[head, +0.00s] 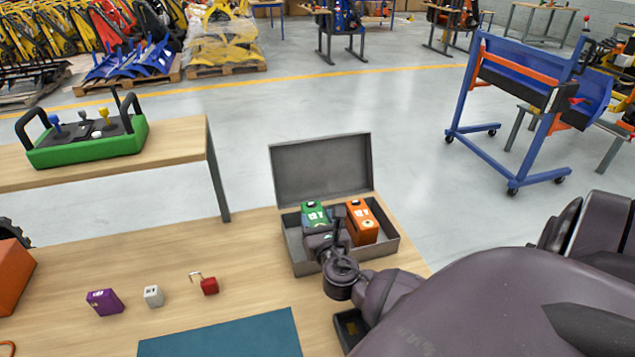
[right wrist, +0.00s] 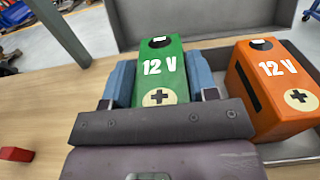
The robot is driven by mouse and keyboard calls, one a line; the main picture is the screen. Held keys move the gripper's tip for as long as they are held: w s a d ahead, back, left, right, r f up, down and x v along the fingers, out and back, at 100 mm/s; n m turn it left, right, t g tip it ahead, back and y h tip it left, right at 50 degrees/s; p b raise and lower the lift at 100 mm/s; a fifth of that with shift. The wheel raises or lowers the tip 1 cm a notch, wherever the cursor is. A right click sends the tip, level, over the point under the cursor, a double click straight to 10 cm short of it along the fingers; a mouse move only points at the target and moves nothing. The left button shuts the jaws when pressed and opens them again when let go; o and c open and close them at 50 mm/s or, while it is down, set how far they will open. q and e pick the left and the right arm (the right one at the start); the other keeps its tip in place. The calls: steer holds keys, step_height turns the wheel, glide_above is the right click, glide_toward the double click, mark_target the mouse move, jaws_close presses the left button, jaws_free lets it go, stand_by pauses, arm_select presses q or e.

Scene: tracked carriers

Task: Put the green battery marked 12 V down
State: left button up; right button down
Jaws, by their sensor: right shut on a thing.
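The green battery marked 12 V (head: 314,214) is inside the open grey metal box (head: 296,250), in its left part. In the right wrist view the green battery (right wrist: 160,75) sits between the two blue-grey fingers of my right gripper (right wrist: 160,88), which is shut on it. In the head view my right gripper (head: 328,240) reaches into the box from the front. Whether the battery touches the box floor is hidden. An orange battery marked 12 V (right wrist: 275,88) stands to its right in the box; it also shows in the head view (head: 363,222). My left gripper is not in view.
The box lid (head: 320,168) stands open at the back. A red padlock (head: 209,286), a small white block (head: 153,296) and a purple block (head: 104,302) lie on the wooden table to the left. A teal mat (head: 230,336) lies in front. A green controller (head: 85,149) is on another table.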

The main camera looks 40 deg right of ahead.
steer(key=shift+c, duration=2)
jaws_free()
steer(key=shift+f, duration=0.15)
steer(key=shift+r, duration=0.35)
steer(key=shift+r+p, duration=0.35)
steer(key=shift+r, duration=0.2)
steer(key=v, duration=1.2)
steer(key=shift+f, duration=0.15)
